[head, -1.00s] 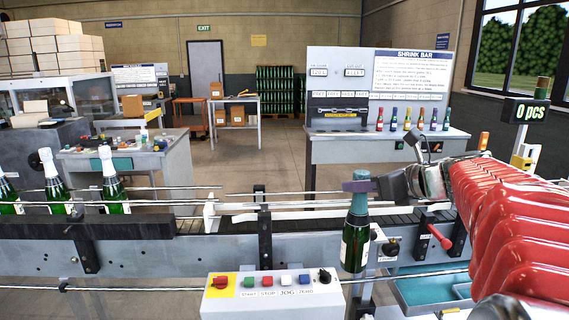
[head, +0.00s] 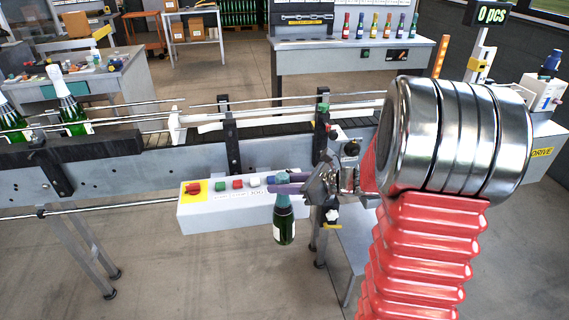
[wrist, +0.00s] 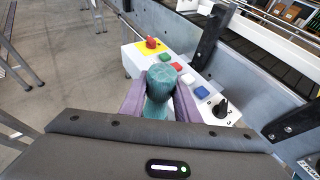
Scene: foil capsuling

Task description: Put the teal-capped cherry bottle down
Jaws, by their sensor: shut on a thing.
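The teal-capped bottle (head: 284,222) is dark green with a pale label and hangs upright in front of the conveyor's control box. My gripper (head: 285,184) is shut on its teal foil neck, with purple fingers on either side. In the wrist view the teal cap (wrist: 161,78) stands between the two purple fingers (wrist: 160,103). The bottle's base looks clear of any surface in the head view. The lower bottle is hidden in the wrist view.
The control box (head: 222,205) with coloured buttons is just behind the bottle. The conveyor (head: 130,168) runs across, with foil-topped bottles (head: 68,100) at left. A shrink bar bench (head: 350,55) with several small bottles stands behind. Open floor lies at front left.

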